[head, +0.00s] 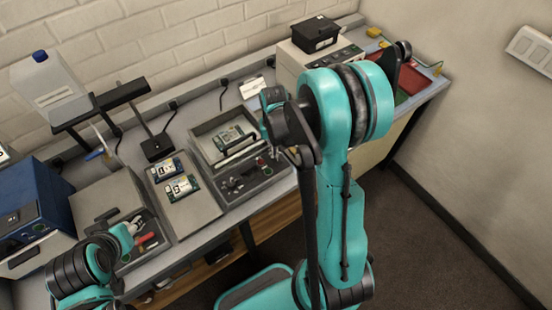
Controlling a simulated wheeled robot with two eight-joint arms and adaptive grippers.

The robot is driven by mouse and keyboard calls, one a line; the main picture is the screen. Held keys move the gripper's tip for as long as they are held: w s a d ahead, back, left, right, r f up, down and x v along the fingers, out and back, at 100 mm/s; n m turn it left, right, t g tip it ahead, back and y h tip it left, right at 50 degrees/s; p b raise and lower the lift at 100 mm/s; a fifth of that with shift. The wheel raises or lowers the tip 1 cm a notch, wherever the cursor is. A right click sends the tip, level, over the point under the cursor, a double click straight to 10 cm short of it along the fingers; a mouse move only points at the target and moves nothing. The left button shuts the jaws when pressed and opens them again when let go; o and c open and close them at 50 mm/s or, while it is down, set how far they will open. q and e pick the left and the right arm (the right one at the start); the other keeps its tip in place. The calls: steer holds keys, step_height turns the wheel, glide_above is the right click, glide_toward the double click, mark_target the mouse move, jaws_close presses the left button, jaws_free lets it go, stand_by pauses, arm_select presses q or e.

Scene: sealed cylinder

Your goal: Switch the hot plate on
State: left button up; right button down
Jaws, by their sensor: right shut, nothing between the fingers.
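I cannot tell for certain which device is the hot plate. One candidate is the beige box (293,65) with a row of controls on its front, at the back right of the bench. Another is the blue box (30,190) with a small panel and a green button, at the far left. My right gripper (266,120) is shut and empty, above the open grey case in the middle and partly hidden by my arm. It is apart from both boxes. My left gripper (118,238) is small and partly hidden at the lower left, near a tray of tools.
A black box (316,34) sits on the beige box. A red tray (412,80) lies at the right end of the bench. Grey trays with circuit boards (180,187), a black stand (157,147) and a white jug (48,82) crowd the left and middle. Floor shows in front.

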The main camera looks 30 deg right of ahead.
steer(key=shift+f, duration=0.2)
steer(key=shift+r, duration=0.1)
steer(key=shift+r+p, duration=2.35)
steer(key=shift+r, duration=1.15)
